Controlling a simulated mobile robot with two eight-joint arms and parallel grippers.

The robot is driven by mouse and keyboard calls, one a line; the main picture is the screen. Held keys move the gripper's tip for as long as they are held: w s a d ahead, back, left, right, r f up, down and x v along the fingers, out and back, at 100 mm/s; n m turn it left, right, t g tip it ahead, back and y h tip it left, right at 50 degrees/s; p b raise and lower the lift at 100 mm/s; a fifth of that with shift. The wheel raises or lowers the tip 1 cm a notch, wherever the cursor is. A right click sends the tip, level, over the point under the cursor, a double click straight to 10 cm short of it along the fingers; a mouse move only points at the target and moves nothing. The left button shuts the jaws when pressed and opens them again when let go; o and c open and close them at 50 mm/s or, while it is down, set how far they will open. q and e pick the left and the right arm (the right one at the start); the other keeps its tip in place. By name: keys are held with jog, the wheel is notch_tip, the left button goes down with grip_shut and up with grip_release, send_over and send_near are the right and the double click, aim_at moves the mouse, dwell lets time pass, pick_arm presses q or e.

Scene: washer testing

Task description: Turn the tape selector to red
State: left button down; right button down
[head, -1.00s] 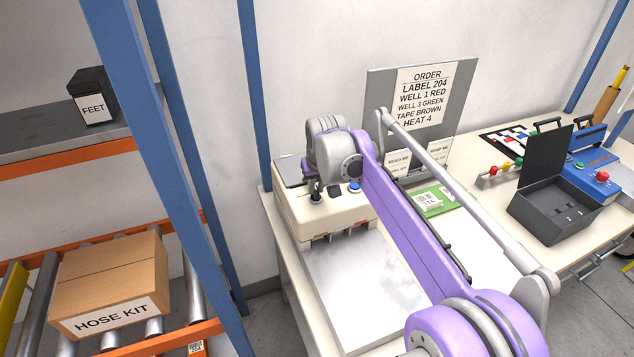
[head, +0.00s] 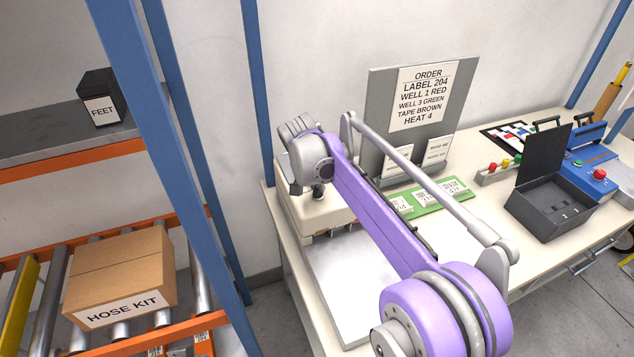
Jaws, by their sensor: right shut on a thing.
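The beige machine (head: 306,214) stands at the left end of the bench, with a bare metal plate in front of it. My right gripper (head: 318,190) points down at the machine's top, reaching over from the lower right. It is shut on a small dark knob (head: 318,198), which I take to be the tape selector. The wrist and purple arm cover most of the machine's top, so the knob's markings and the colour it points to are hidden. My left gripper is not in view.
The order board (head: 420,95) behind reads "TAPE BROWN". A green card with labels (head: 430,200) lies right of my arm. An open dark box (head: 548,212) and a blue device (head: 592,180) stand further right. A blue rack post (head: 190,170) is at left.

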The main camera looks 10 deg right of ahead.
dwell(0.4)
jog(key=c, duration=0.9)
grip_release()
jog(key=shift+o, duration=0.2)
jog(key=v, duration=1.1)
jog(key=shift+p, duration=0.35)
jog(key=s+d+f+n+y, duration=0.1)
jog(key=s+d+f+n, duration=0.1)
jog(key=s+f, duration=0.4)
jog(key=s+d+f+n+t, duration=0.1)
jog(key=s+f, duration=0.5)
jog(key=s, duration=0.9)
jog(key=s+d+f+n+y, duration=0.1)
jog(key=s+d+f+n, duration=0.2)
jog(key=s, duration=0.7)
notch_tip(320, 180, down, 3)
jog(key=shift+s+d+r+n+t+y, duration=0.1)
jog(key=shift+s+d+n+t+y, duration=0.25)
jog(key=shift+d, duration=0.8)
